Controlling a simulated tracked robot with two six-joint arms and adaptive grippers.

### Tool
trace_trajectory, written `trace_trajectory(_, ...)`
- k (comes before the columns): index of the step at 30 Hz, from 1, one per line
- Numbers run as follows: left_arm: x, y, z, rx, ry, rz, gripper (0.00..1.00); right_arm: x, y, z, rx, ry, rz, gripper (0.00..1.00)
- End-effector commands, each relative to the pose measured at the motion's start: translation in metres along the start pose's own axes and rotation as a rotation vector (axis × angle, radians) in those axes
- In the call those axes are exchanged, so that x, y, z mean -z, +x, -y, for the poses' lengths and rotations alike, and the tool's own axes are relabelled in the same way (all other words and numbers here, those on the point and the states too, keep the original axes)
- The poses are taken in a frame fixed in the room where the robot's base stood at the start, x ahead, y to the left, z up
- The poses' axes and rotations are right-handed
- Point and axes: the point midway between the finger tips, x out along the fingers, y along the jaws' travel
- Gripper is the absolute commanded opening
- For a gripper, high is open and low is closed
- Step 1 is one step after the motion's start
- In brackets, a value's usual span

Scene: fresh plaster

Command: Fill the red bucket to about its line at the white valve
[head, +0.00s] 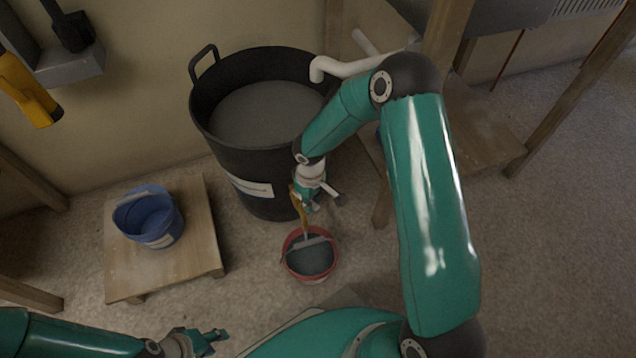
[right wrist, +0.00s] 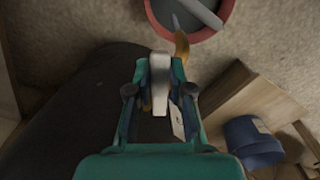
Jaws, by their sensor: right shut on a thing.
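My right gripper (head: 318,193) is at the tub's side, shut on the white valve's lever (right wrist: 159,82). My left gripper (head: 208,341) is open and empty at the lower left.
A blue bucket (head: 149,217) stands on a low wooden platform (head: 125,268) at left. A white pipe (head: 345,68) reaches over the tub, which holds grey material. A wooden bench (head: 490,130) stands at right. The floor right of the red bucket is partly hidden by my arm.

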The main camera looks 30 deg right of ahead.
Motion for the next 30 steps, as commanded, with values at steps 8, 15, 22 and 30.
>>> trace_trajectory(8,0.0,-0.021,-0.008,0.0,0.0,0.0,0.4,0.003,-0.005,-0.007,0.003,-0.167,0.0,0.0)
trace_trajectory(15,0.0,-0.052,-0.019,0.0,0.0,0.0,0.4,0.01,-0.006,-0.026,0.001,-0.51,-0.004,0.0)
trace_trajectory(22,0.0,-0.06,-0.022,0.0,0.0,0.0,0.4,0.013,-0.001,-0.035,0.0,-0.695,-0.005,0.0)
trace_trajectory(30,-0.001,-0.06,-0.021,0.0,0.0,0.0,0.4,0.012,0.0,-0.035,0.0,-0.706,-0.002,0.0)
